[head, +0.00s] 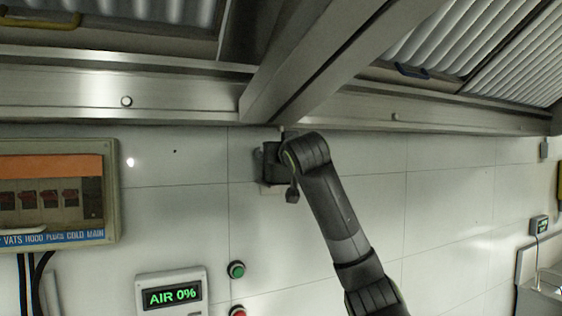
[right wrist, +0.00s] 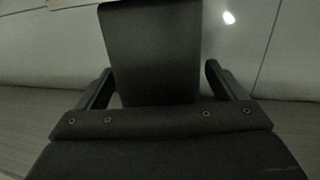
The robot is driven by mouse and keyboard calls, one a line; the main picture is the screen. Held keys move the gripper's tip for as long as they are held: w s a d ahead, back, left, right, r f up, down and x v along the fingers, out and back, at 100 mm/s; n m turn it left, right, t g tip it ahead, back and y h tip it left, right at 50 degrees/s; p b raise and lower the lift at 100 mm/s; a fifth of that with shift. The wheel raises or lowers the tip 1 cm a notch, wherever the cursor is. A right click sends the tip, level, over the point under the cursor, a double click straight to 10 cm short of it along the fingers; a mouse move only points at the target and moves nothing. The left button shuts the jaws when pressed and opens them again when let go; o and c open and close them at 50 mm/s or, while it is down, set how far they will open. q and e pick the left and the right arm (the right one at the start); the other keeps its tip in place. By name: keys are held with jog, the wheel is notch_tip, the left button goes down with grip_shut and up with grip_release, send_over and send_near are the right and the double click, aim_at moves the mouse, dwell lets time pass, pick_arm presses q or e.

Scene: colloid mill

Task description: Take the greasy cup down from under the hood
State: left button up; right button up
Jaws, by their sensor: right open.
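My right arm reaches up from the lower right in the head view, with the right gripper (head: 270,163) just below the hood's front beam. In the right wrist view a dark, smooth, box-shaped thing, seemingly the greasy cup (right wrist: 150,40), stands between the fingers of the open right gripper (right wrist: 160,68). One finger is on each side, with a gap clearer on the right; contact on the left cannot be told. In the head view cup and gripper merge into one dark shape under the beam. My left gripper is not in view.
The steel hood (head: 180,101) spans the top, with a slanted beam (head: 325,55) and ribbed filters (head: 450,35). The wall right of my arm is mostly clear.

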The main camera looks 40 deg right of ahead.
jog(key=shift+w, duration=0.15)
jog(key=c, duration=1.1)
